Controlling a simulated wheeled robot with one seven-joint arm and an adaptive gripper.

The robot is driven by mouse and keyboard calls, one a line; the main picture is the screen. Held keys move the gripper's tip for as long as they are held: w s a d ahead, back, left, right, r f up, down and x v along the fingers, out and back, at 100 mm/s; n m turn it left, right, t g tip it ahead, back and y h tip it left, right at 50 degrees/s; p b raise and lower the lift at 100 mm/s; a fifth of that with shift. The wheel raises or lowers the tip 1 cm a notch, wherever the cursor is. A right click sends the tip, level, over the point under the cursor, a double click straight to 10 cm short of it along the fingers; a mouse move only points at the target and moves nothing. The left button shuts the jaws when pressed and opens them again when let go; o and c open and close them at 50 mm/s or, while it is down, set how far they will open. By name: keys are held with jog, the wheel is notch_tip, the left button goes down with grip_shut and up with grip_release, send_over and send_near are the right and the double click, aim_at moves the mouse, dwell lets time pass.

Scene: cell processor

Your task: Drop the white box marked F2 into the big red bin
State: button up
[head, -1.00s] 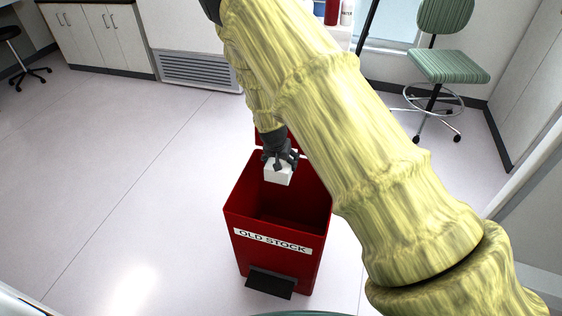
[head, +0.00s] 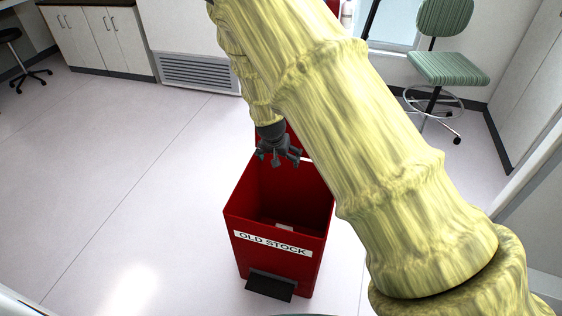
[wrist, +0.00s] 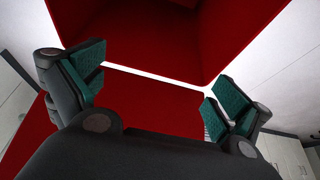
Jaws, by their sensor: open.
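The big red bin (head: 245,215) stands on the floor with its top open and a label reading OLD STOCK on its front. The white box (head: 284,227) lies low inside the bin, and only a small part of it shows; its marking cannot be read. My gripper (head: 280,161) is above the back part of the bin's opening, with its fingers spread and nothing between them. In the wrist view my gripper (wrist: 155,92) also shows open and empty, with the red walls of the bin (wrist: 200,45) beyond it.
A black pedal (head: 270,286) juts from the bin's front base. The pale floor (head: 120,170) left of the bin is clear. A green striped chair (head: 446,68) stands at the back right, and cabinets (head: 97,38) line the back left.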

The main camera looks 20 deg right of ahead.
aim_at(307, 236)
jog(key=v, duration=0.7)
jog(key=shift+r, duration=0.15)
dwell(0.4)
jog(key=s+d+f+n+p, duration=0.1)
jog(key=s+f, duration=0.4)
jog(key=s, duration=0.2)
jog(key=s+d+f+n+g, duration=0.1)
jog(key=s+f, duration=0.5)
jog(key=s, duration=0.1)
jog(key=s+d+f+n+g+y+p, duration=0.1)
jog(key=s+f, duration=0.5)
jog(key=s, duration=0.1)
jog(key=shift+s+d+f+p, duration=0.2)
jog(key=shift+s+p, duration=0.1)
jog(key=shift+s, duration=0.1)
jog(key=s+f+n+g+p, duration=0.1)
jog(key=s+f+n, duration=0.1)
jog(key=s, duration=1)
jog(key=shift+f+y, duration=0.4)
jog(key=shift+f, duration=0.35)
jog(key=shift+n+g+y, duration=0.4)
jog(key=shift+n, duration=0.3)
jog(key=s, duration=0.4)
jog(key=s+a, duration=0.1)
jog(key=s, duration=0.2)
jog(key=s+p, duration=0.1)
jog(key=s, duration=0.3)
jog(key=shift+s+a+f, duration=0.2)
jog(key=shift+s, duration=0.1)
jog(key=shift+c, duration=0.4)
